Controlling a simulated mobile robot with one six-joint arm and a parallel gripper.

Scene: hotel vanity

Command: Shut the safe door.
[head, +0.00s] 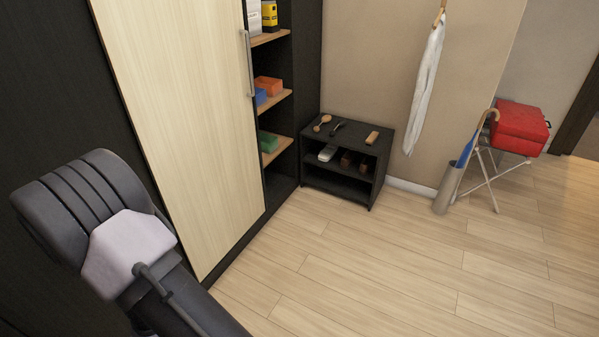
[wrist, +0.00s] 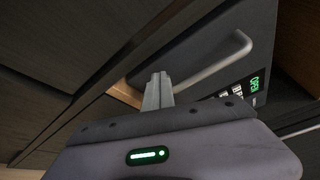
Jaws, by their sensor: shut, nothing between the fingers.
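In the wrist view, the dark grey safe door (wrist: 185,45) fills the upper middle, with a pale bar handle (wrist: 212,66) on its face. A keypad and a small green lit display (wrist: 254,84) are at the right of the handle; the display seems to read "OPEN". My gripper (wrist: 158,78) is shut and empty, its fingertips close to the door below the handle's left end. I cannot tell if they touch it. How far the door stands open is not clear. The head view shows neither the safe nor my fingers.
Dark cabinet panels (wrist: 60,50) lie close around my gripper. In the head view, a pale sliding door (head: 180,110) stands beside open shelves. A low black shoe rack (head: 347,150) and a red case (head: 521,124) on a folding stand are farther off. The floor (head: 380,265) is clear.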

